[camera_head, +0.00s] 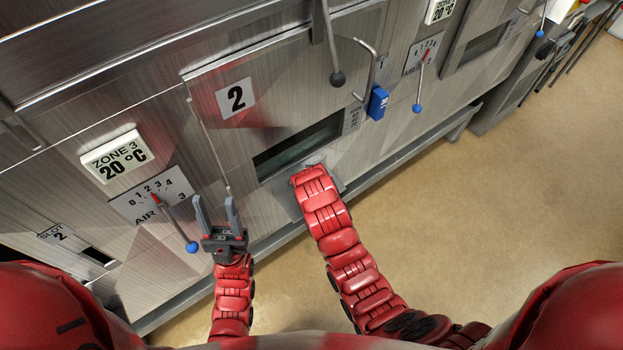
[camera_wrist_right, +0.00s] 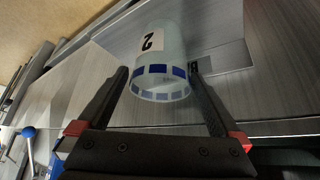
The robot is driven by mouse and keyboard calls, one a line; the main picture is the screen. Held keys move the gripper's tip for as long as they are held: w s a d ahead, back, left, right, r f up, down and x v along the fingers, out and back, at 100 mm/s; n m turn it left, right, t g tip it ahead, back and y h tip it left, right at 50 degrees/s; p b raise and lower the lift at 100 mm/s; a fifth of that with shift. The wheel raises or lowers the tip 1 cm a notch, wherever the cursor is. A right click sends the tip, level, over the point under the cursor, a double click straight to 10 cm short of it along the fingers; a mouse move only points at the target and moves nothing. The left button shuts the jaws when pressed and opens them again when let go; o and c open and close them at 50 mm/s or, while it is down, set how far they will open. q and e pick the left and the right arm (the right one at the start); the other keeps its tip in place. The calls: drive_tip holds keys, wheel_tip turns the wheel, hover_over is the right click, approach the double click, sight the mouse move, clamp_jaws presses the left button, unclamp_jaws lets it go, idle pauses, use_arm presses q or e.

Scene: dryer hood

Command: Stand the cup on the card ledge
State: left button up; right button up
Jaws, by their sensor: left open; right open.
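The cup (camera_wrist_right: 160,57) is pale and translucent, with a band of blue squares near its open rim and a "2" on its side. It shows only in the right wrist view, its rim towards the camera. My right gripper (camera_wrist_right: 157,70) is open with one finger on each side of the cup; I cannot tell whether they touch it. A flat grey plate, seemingly the card ledge (camera_wrist_right: 228,58), lies behind the cup; contact is unclear. In the head view my right arm hides the cup and right gripper. My left gripper (camera_head: 215,203) is open and empty before the panel.
The metal dryer front has a dark window (camera_head: 297,148), a blue-knobbed lever (camera_head: 178,225) on the left and another (camera_head: 419,88) on the right. A blue block (camera_head: 377,103) and a bent handle (camera_head: 369,65) stick out right of the window. The floor (camera_head: 490,190) is clear at right.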

drive_tip(key=v, duration=1.2)
idle(0.3)
